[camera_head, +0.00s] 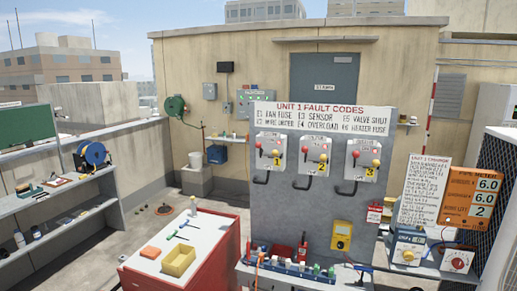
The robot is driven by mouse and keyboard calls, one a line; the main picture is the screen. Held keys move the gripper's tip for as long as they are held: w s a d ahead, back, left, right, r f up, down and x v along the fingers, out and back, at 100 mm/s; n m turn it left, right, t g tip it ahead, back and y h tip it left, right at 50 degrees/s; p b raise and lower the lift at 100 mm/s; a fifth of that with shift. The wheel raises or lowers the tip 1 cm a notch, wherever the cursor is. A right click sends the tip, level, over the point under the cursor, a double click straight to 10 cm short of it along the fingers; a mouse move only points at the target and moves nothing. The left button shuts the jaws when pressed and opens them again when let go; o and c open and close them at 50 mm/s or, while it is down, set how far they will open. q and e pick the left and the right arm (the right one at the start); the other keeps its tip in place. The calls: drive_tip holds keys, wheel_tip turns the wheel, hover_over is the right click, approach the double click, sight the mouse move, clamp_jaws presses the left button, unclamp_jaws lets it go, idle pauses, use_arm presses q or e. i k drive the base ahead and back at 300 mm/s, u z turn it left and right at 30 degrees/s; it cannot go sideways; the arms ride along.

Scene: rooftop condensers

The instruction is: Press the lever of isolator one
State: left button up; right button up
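Isolator one (268,147) is a light grey box with a yellow 1 label, the leftmost of three alike boxes on a grey panel (265,215). Small coloured knobs show on its front. A black curved lever (261,179) hangs at its lower edge. Isolator two (313,152) and isolator three (360,157) stand to its right, each with a similar black lever and a yellow number. The exact lever position is too small to tell. Neither of my grippers is in view.
A fault code sign (335,119) tops the panel. A shelf with several small items (300,268) runs along its foot. A red cabinet (180,265) with a yellow tray (178,262) stands front left. A side bench (428,268) with meters is at right. Space before the boxes looks clear.

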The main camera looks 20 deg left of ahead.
sight(257, 144)
drive_tip(key=u, duration=0.65)
drive_tip(key=i, duration=1.15)
drive_tip(key=z, duration=0.6)
